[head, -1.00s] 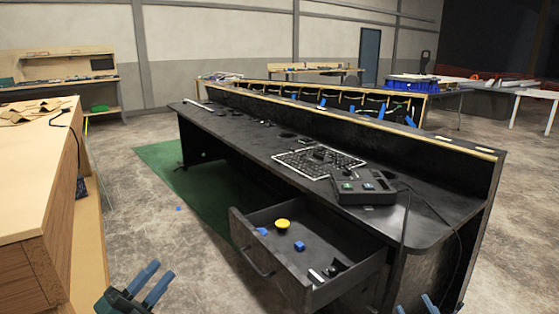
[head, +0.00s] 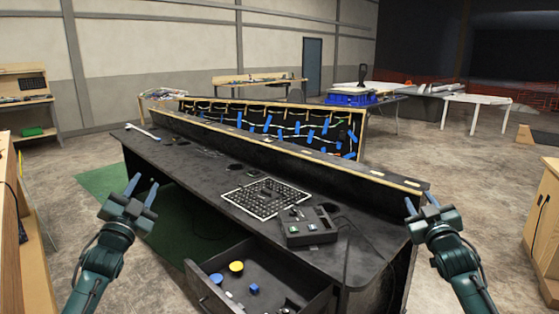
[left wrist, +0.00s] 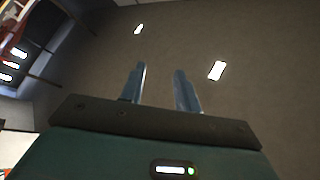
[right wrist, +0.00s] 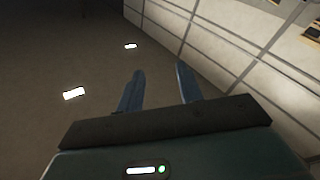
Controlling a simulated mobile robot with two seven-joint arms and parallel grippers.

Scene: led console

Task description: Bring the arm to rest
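My left gripper (head: 141,191) is raised at the left of the head view, in front of the console's left part, with its blue fingers apart and nothing between them. The left wrist view shows the same open fingers (left wrist: 160,88) against the ceiling. My right gripper (head: 421,203) is raised at the right of the head view, near the console's right end, with its fingers apart and empty. The right wrist view shows its fingers (right wrist: 158,88) open against the ceiling and wall. Neither gripper appears to touch anything.
A wooden cabinet (head: 545,235) stands at the right. Floor is clear beyond the console's right end.

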